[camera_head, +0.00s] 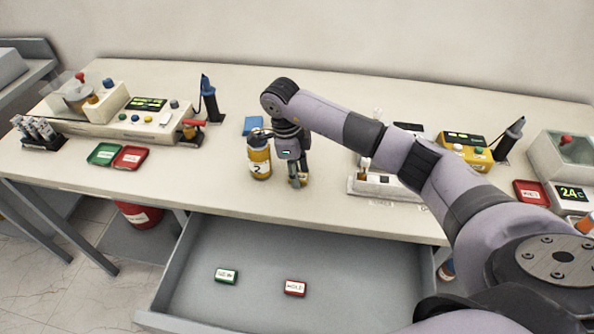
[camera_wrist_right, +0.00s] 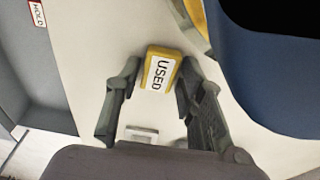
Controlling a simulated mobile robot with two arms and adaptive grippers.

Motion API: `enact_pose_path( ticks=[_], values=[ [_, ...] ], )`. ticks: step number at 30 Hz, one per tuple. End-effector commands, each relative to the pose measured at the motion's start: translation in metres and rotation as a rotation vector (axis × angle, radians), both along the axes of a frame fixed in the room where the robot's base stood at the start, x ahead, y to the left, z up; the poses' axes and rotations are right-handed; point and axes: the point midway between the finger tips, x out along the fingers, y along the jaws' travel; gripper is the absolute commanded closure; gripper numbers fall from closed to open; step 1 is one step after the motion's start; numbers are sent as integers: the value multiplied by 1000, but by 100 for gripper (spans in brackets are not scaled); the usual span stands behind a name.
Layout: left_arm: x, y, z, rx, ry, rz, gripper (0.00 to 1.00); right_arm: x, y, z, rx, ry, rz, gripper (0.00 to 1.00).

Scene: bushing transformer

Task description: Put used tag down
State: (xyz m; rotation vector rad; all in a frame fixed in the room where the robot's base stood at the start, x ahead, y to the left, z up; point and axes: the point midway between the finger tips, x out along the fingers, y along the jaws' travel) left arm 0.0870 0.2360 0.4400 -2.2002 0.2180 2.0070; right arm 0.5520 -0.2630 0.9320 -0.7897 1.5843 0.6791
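The used tag is a small yellow block with a white label reading USED (camera_wrist_right: 160,72), seen in the right wrist view. My right gripper (camera_wrist_right: 160,78) has one finger on each side of it, and the fingers appear shut on its sides. In the head view my right gripper (camera_head: 297,180) points down just above the front part of the table, with the tag low between its fingers. I cannot tell whether the tag touches the table. My left gripper is not in view.
A yellow canister marked 2 (camera_head: 259,160) stands close left of my right gripper. The open drawer (camera_head: 260,258) below holds a green tag (camera_head: 227,276) and a red tag (camera_head: 295,288). The table (camera_head: 222,190) is clear at front left.

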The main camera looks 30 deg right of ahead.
Motion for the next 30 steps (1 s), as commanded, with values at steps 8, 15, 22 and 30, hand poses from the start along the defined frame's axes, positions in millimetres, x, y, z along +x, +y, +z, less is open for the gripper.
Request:
enact_pose_path(
  ticks=[8, 15, 22, 30],
  values=[
    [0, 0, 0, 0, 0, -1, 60, 0, 0, 0, 0, 0, 0, 52],
    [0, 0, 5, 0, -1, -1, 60, 0, 0, 6, 0, 0, 0, 52],
    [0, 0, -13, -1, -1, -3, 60, 6, 4, 41, 0, -7, 1, 52],
    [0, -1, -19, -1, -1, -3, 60, 10, 10, 100, -3, -5, 0, 52]
  ],
)
